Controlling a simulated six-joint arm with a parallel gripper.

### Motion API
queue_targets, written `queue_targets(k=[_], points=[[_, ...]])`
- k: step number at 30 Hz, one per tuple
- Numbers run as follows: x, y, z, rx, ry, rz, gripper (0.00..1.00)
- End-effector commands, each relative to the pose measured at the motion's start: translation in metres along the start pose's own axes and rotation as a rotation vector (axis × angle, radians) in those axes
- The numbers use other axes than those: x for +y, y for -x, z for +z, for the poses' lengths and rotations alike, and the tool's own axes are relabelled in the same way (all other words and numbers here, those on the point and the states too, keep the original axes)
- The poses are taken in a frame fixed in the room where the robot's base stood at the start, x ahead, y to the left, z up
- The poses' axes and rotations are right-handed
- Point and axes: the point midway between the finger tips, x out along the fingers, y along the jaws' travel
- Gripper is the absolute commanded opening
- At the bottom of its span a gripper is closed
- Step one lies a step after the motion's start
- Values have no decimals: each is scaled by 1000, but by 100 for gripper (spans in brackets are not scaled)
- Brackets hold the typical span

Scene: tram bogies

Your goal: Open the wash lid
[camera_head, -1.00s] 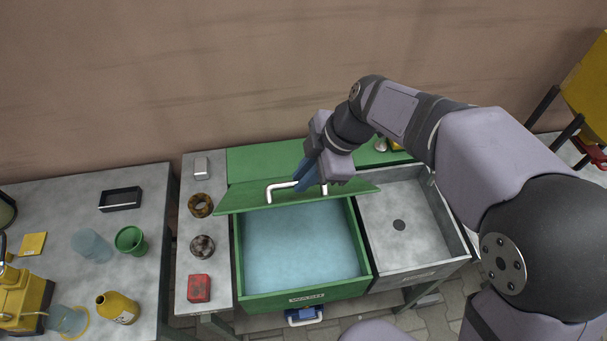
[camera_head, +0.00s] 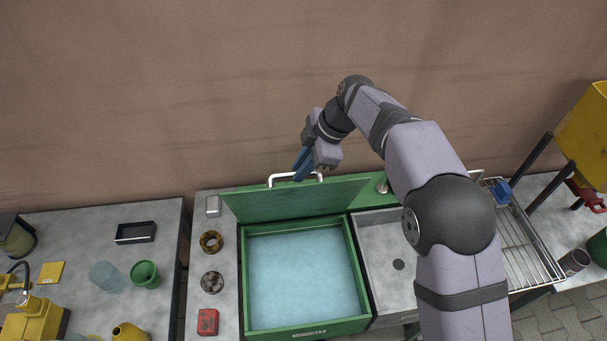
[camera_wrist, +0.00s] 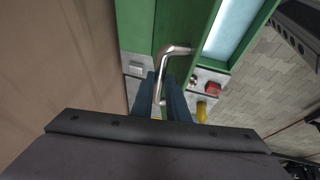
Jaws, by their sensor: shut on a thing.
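The wash lid (camera_head: 295,202) is a green panel hinged at the back of the green wash basin (camera_head: 242,285). It stands raised and tilted up, with the pale blue liquid (camera_head: 303,273) below fully uncovered. A metal bar handle (camera_head: 283,178) runs along the lid's upper edge. My gripper (camera_head: 303,166) is shut on the handle with its blue fingers. In the wrist view the handle (camera_wrist: 175,51) passes between the two fingers (camera_wrist: 163,92). Part of the handle is hidden by the fingers.
A grey sink (camera_head: 372,243) adjoins the basin on the right, with a wire rack (camera_head: 525,245) beyond it. Rusty rings (camera_head: 211,242) and a red block (camera_head: 207,321) lie on the left ledge. The wall rises close behind the lid.

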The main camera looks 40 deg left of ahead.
Motion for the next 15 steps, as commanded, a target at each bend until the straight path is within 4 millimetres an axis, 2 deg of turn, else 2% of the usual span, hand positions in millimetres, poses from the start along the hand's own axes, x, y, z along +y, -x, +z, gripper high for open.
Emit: queue_targets(k=[1,6,15], points=[[8,4,-1,-1,2,3,0],[18,2,-1,-1,3,3,0],[19,1,0,-1,3,4,0]])
